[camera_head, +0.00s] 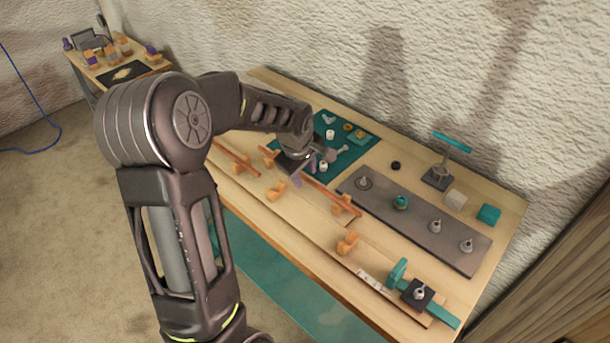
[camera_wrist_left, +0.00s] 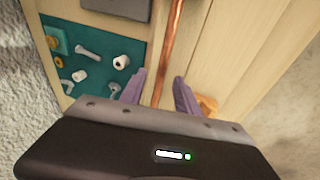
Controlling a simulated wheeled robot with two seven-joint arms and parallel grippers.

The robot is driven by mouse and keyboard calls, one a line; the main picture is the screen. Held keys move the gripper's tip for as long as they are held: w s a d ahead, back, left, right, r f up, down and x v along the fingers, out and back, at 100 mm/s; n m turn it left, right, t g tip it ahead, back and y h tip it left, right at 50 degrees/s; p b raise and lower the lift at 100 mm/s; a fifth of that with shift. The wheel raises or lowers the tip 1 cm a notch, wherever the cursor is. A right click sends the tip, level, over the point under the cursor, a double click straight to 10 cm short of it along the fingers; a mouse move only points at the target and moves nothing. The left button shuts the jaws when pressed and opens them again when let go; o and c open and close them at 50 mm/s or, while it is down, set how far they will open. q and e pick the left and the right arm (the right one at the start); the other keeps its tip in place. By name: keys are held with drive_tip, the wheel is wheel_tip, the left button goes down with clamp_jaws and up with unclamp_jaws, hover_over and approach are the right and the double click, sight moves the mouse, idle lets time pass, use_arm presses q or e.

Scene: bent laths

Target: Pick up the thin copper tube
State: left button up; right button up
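A copper tube (camera_head: 330,195) lies along the bench on orange supports, right of my left gripper. A second copper-coloured rod (camera_head: 238,159) lies further left, partly behind my arm. I cannot tell for sure which is the thinner. My right gripper is not in view.
A teal mat (camera_head: 350,150) with small fittings lies behind the gripper. A grey plate (camera_head: 420,222) with several pegs lies to the right. Orange supports (camera_head: 347,242) stand along the front. A stand with a teal bar (camera_head: 452,142) rises at the back.

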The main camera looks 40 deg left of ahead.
use_arm(q)
drive_tip(key=shift+c, duration=0.6)
clamp_jaws()
idle(0.5)
